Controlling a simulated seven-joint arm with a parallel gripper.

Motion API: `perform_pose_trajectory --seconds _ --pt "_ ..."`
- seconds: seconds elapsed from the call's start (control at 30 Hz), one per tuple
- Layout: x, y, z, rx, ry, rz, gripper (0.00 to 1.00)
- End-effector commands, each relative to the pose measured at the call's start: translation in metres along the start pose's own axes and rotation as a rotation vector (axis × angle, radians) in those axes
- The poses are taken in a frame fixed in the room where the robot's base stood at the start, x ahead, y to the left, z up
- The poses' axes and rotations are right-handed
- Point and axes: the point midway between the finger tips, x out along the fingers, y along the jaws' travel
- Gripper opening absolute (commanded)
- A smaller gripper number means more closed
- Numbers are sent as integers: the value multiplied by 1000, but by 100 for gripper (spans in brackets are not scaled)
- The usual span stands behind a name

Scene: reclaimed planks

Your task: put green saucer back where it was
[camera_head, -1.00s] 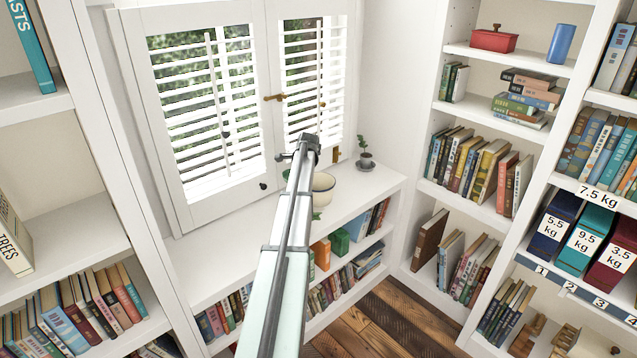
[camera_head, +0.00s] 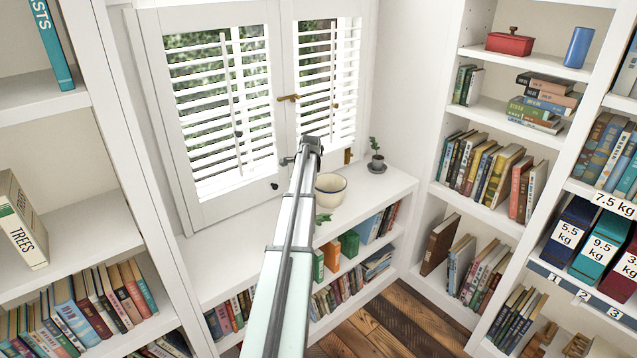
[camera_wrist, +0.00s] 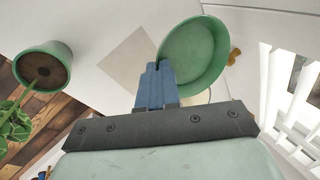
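The green saucer (camera_wrist: 205,52) shows in the wrist view, close to the camera, with its round hollow face visible. My gripper (camera_wrist: 157,68) has its blue fingers closed together at the saucer's near left edge, and the rim appears to be pinched between them. The fingers hide part of that edge. In the head view my arm reaches toward the white ledge under the window; my fingers and the saucer cannot be made out there. A green pot (camera_wrist: 62,55) with dark soil and a leafy plant (camera_wrist: 15,127) stands to the left in the wrist view.
A pale beige square (camera_wrist: 132,62) lies on the white surface beside the saucer. On the window ledge (camera_head: 230,262) stand a cream pot (camera_head: 330,190) and a small potted plant (camera_head: 376,163). Shuttered windows (camera_head: 225,110) rise behind. Bookshelves flank both sides.

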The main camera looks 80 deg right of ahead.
Motion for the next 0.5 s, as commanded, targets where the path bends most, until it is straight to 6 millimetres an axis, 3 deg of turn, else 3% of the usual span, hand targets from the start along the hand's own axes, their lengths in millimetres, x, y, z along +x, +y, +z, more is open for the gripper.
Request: perform_pose_trajectory --seconds 0.23,0.5 --pt "-2 8 16 -2 0 0 0" --pt "-6 34 71 -2 -1 -1 0"
